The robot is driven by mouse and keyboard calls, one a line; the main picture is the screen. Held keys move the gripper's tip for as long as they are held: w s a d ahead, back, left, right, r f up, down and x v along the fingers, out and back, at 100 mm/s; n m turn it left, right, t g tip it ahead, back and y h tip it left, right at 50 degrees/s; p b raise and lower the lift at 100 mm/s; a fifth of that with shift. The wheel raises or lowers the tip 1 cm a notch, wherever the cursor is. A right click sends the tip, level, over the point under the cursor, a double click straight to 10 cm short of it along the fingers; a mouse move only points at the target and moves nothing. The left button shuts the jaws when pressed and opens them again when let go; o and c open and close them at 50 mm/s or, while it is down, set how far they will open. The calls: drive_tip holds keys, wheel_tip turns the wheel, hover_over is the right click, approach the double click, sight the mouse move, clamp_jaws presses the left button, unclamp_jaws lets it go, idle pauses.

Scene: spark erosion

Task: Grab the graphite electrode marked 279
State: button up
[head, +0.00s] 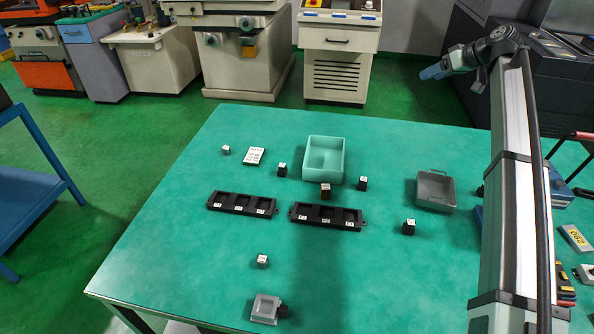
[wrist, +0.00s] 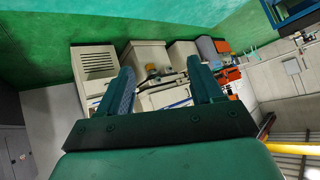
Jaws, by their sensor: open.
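Several small dark blocks with white tops stand apart on the green table in the head view: one left of the teal bin (head: 282,170), one in front of the bin (head: 325,191), one right of the bin (head: 362,184), one at the right (head: 408,228) and one at the front (head: 281,311). Paler blocks stand at the back left (head: 226,150) and front left (head: 262,262). Their markings are too small to read, so I cannot tell which is 279. My gripper (head: 434,72) is open and empty, raised beyond the table's back right; its fingers frame machines in the wrist view (wrist: 162,78).
Two black three-slot racks (head: 243,203) (head: 326,217) lie mid-table. A teal bin (head: 323,158), a grey tray (head: 436,190), a small grey box (head: 265,308) and a white card (head: 255,157) are also on the table (head: 190,240). Clutter fills the right side, behind my arm.

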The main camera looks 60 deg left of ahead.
drive_tip(key=s+a+f+n+h, duration=0.1)
drive_tip(key=s+a+f+h, duration=0.2)
drive_tip(key=s+a+f, duration=0.45)
drive_tip(key=s+a+f+n+h, duration=0.2)
drive_tip(key=s+a+f, duration=0.2)
drive_tip(key=s+a, duration=0.7)
drive_tip(key=n+t+h, duration=0.1)
drive_tip(key=n+h, duration=0.1)
drive_tip(key=h, duration=0.3)
hover_over(282, 165)
wheel_tip(282, 165, down, 9)
drive_tip(key=f, duration=0.8)
drive_tip(key=shift+w+a, duration=0.15)
drive_tip(key=shift+a, duration=0.1)
drive_tip(key=shift+d+f, duration=0.15)
drive_tip(key=shift+f, duration=1.15)
drive_tip(key=shift+d+f, duration=0.15)
drive_tip(key=shift+f, duration=1.1)
drive_tip(key=c, duration=1)
